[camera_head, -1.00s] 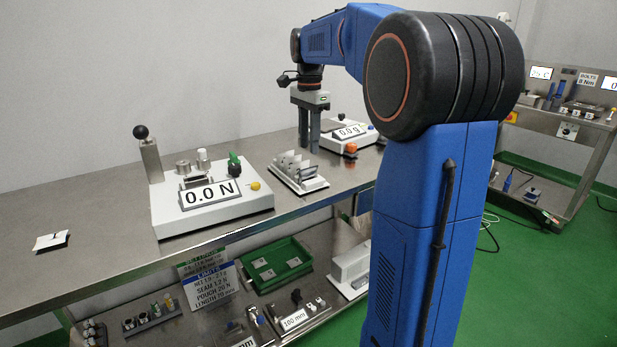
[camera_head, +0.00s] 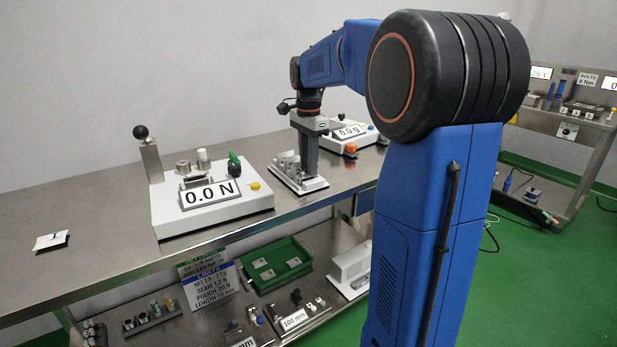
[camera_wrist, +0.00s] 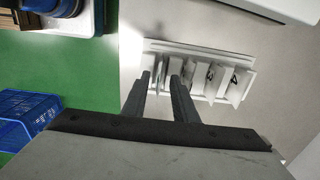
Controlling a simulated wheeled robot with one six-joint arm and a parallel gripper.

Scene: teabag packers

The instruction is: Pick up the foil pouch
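Several pale pouches (camera_wrist: 219,79) stand upright in a row in a white rack (camera_wrist: 200,46) in the wrist view; some carry small dark marks. I cannot tell which one the task calls the foil pouch. The rack also shows on the bench in the head view (camera_head: 314,187), partly hidden by my gripper. My gripper (camera_wrist: 160,76) points down at the left end of the rack, its two fingers apart with a narrow gap. An upright pale piece shows in the gap; contact is not clear. In the head view my gripper (camera_head: 309,174) is low over the rack.
A white force tester (camera_head: 210,212) reading 0.0 N stands left of the rack. A white scale (camera_head: 350,137) stands behind it to the right. A small white packet (camera_head: 51,240) lies on the bench (camera_head: 90,205) at far left. A green tray (camera_head: 275,263) is below.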

